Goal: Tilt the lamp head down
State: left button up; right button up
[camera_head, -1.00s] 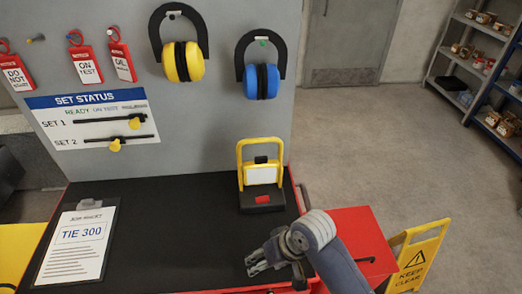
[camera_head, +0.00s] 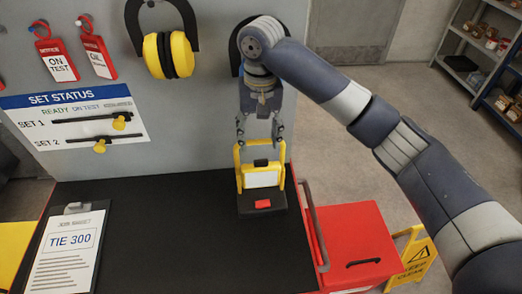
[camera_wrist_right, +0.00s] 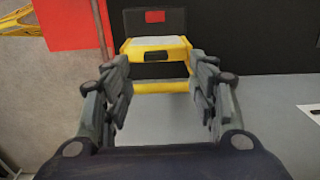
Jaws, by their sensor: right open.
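The work lamp (camera_head: 262,180) stands on the black bench top near its right end. It has a yellow frame, a pale panel in its head and a black base with a red patch. My right gripper (camera_head: 259,140) points down from above, its open fingers at the lamp's top bar. In the right wrist view, the lamp's yellow head (camera_wrist_right: 155,45) and yellow bar (camera_wrist_right: 160,87) show between and beyond the spread fingers (camera_wrist_right: 163,92). I cannot tell whether the fingers touch the bar. My left gripper is not in view.
A grey board behind the bench holds yellow ear defenders (camera_head: 167,55), red tags (camera_head: 57,60) and a status panel (camera_head: 75,115). A clipboard (camera_head: 68,250) lies on the bench at left. A red cabinet (camera_head: 355,240) and yellow floor sign (camera_head: 415,258) stand at right. The bench middle is clear.

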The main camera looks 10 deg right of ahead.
aim_at(261, 161)
jog(key=f+p, duration=0.1)
jog(key=f, duration=0.1)
jog(key=f+p, duration=0.1)
jog(key=f, duration=0.2)
jog(key=f+p, duration=0.1)
jog(key=f, duration=0.1)
jog(key=shift+w+d+f, duration=0.25)
jog(key=shift+d+f, duration=0.05)
jog(key=shift+f, duration=0.8)
grip_shut()
